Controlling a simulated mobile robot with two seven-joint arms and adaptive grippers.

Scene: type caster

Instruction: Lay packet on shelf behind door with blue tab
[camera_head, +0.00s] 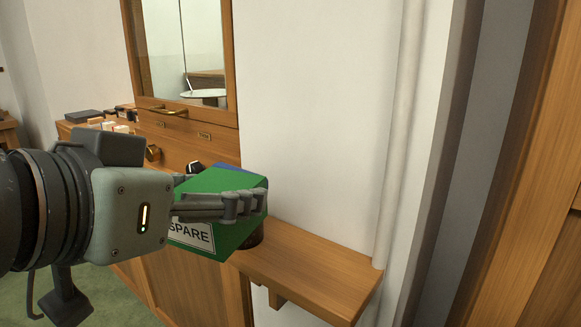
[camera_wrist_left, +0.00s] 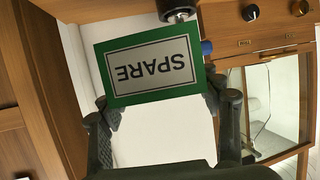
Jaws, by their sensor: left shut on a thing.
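My left gripper (camera_head: 245,205) is shut on a green packet (camera_head: 212,182) with a white label reading SPARE. The packet is held tilted in front of the wooden cabinet, above the left end of a wooden ledge (camera_head: 320,272). In the left wrist view the packet (camera_wrist_left: 120,94) spans between the fingers of my left gripper (camera_wrist_left: 165,108), its label upside down. A blue piece (camera_head: 229,168) shows partly behind the packet, and a blue bit shows beside it in the wrist view (camera_wrist_left: 206,47). I cannot tell what it belongs to. My right gripper is not in view.
A glazed wooden panel (camera_head: 185,50) with a brass handle (camera_head: 163,110) stands above the cabinet front, which has a brass knob (camera_head: 152,152). A dark round object (camera_head: 254,238) is at the ledge's left end. The ledge's right part is clear. A pale pipe (camera_head: 397,130) rises beside it.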

